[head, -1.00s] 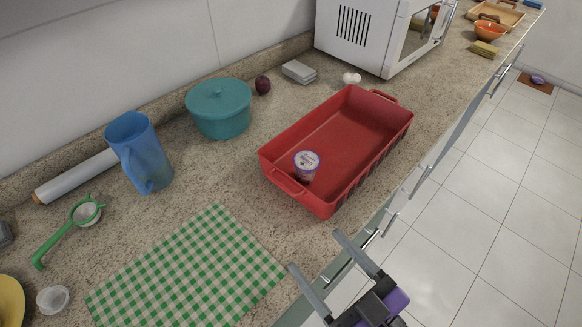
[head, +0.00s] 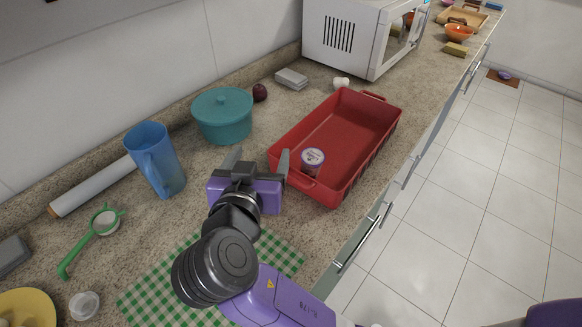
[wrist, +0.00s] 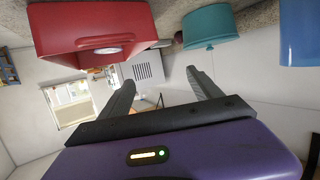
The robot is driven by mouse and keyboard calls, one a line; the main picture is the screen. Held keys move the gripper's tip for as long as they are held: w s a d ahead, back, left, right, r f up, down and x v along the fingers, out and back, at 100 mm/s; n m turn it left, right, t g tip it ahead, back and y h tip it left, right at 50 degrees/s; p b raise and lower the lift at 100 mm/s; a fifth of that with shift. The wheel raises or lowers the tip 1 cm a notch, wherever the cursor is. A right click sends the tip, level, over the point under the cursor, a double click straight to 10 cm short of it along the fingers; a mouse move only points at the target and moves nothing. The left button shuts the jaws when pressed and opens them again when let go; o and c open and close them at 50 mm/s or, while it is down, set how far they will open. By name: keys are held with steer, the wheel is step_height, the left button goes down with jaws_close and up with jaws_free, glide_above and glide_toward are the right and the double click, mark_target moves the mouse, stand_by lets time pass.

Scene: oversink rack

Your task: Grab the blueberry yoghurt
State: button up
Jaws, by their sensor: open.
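The blueberry yoghurt (head: 312,157) is a small cup with a white and purple lid. It stands upright inside the red tray (head: 362,142), in the corner by the near handle. My gripper (head: 258,158) is open and empty over the counter, just left of the tray's near end and apart from the yoghurt. In the wrist view, which is upside down, the open fingers (wrist: 160,78) have nothing between them. The red tray (wrist: 75,22) shows at the upper left there, with a pale patch at its rim that may be the yoghurt lid.
A teal lidded pot (head: 222,117) and a blue jug (head: 156,160) stand left of my gripper. A green checked cloth (head: 150,300) lies below my arm. A white microwave (head: 345,38) stands behind the tray. The counter's front edge runs along the tray's right side.

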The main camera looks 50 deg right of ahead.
mark_target(311, 159)
steer(key=s+d+f+m+g, duration=0.2)
steer(key=s+f+m+g, duration=0.15)
steer(key=s+m, duration=0.2)
steer(key=shift+n+g+h, duration=0.45)
steer(key=shift+h, duration=0.05)
steer(key=x, duration=0.3)
steer(key=p+x, duration=0.1)
steer(key=x, duration=0.7)
steer(key=shift+s+d+p, duration=0.15)
steer(key=shift+s+p, duration=0.15)
steer(key=shift+p, duration=0.1)
steer(key=shift+c, duration=0.4)
steer(key=c, duration=1.4)
